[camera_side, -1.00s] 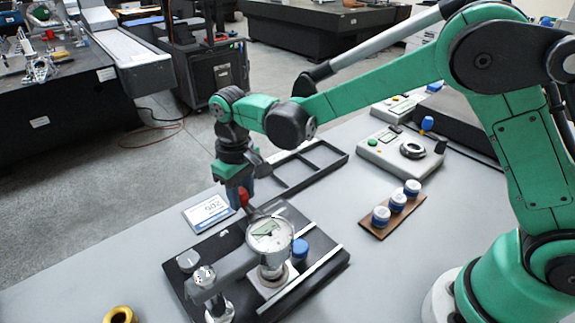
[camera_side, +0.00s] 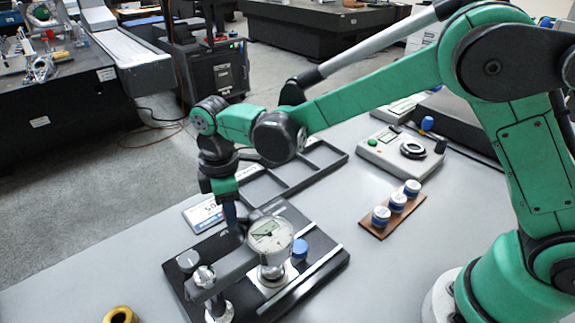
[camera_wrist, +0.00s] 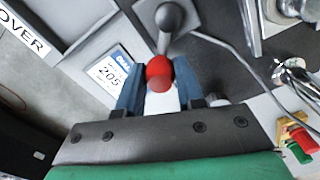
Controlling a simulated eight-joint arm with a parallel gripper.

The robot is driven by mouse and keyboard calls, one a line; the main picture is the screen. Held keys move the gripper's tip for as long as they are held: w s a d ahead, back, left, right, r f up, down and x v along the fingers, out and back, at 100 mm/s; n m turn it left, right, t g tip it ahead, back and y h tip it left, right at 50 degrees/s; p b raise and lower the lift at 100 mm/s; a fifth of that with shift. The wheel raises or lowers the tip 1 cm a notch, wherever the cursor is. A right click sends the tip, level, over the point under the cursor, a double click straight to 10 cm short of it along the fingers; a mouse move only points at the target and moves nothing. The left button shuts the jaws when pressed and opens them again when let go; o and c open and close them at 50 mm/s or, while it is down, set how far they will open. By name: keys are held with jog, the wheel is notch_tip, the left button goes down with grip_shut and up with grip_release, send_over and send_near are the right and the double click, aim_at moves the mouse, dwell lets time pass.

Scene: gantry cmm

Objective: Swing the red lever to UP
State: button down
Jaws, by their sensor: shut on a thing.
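The red lever's knob (camera_wrist: 158,70) sits between the two blue fingers of my gripper (camera_wrist: 161,85) in the wrist view. The fingers are shut on it. Its grey shaft runs up the wrist picture to a round dark pivot (camera_wrist: 171,17). In the side view my gripper (camera_side: 232,232) points down at the back of the black fixture plate (camera_side: 216,243), beside the round dial gauge (camera_side: 270,234). The red knob is hidden there. I cannot read any UP mark by the lever.
A card reading 205 (camera_wrist: 113,68) lies beside the plate. A blue cap (camera_side: 300,248) stands right of the gauge. An empty black divided tray (camera_side: 325,157) lies behind.

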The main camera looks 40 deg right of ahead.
jog(key=shift+s+a+n, duration=0.15)
jog(key=shift+s+n, duration=0.1)
jog(key=shift+n, duration=0.5)
jog(key=shift+s+a+n, duration=0.15)
jog(key=shift+s+n, duration=0.05)
jog(key=shift+n, duration=0.55)
jog(key=c, duration=0.6)
grip_release()
jog(key=shift+r, duration=0.1)
notch_tip(320, 180, up, 6)
jog(key=shift+f, duration=0.25)
